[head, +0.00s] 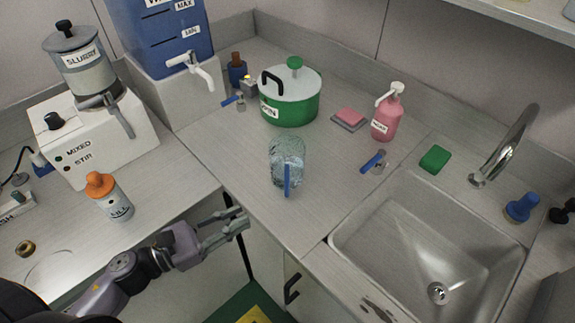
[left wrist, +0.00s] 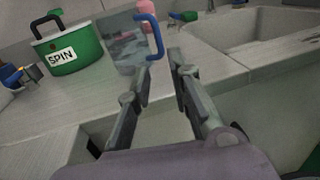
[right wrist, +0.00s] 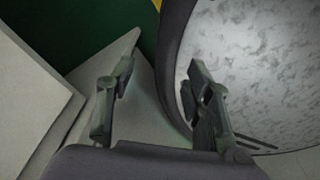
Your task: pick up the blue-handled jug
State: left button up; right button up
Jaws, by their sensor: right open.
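The clear jug (head: 287,152) with a blue handle (head: 288,181) stands upright on the counter left of the sink, its handle toward me. It also shows in the left wrist view (left wrist: 124,45), with the handle (left wrist: 156,36) on its right side. My left gripper (head: 243,217) is open and empty at the counter's front edge, short of the jug and apart from it. In the left wrist view its fingers (left wrist: 160,62) point toward the handle. My right gripper (right wrist: 160,75) is open and empty, out of the head view, near the floor and a rounded pale surface.
A green SPIN pot (head: 291,103) stands behind the jug. A pink soap bottle (head: 387,113), a blue-handled valve piece (head: 374,162) and the sink (head: 420,250) are to its right. An orange-capped bottle (head: 108,197) is at left. The counter around the jug is clear.

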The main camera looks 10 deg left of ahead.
aim_at(287, 196)
pick_arm(q)
jog(key=p+x, duration=0.1)
jog(key=x, duration=0.6)
jog(key=shift+w+r+p, duration=0.1)
jog(key=shift+p, duration=0.3)
jog(key=shift+w+d, duration=0.35)
jog(key=shift+w+d+p, duration=0.25)
jog(key=shift+p, duration=0.1)
jog(key=p+x, duration=0.1)
jog(key=x, duration=0.2)
jog(key=shift+w+d+p, duration=0.2)
jog(key=shift+w+p, duration=0.05)
jog(key=shift+p, duration=0.05)
jog(key=shift+w+d, duration=0.3)
jog(key=shift+d, duration=0.05)
grip_shut()
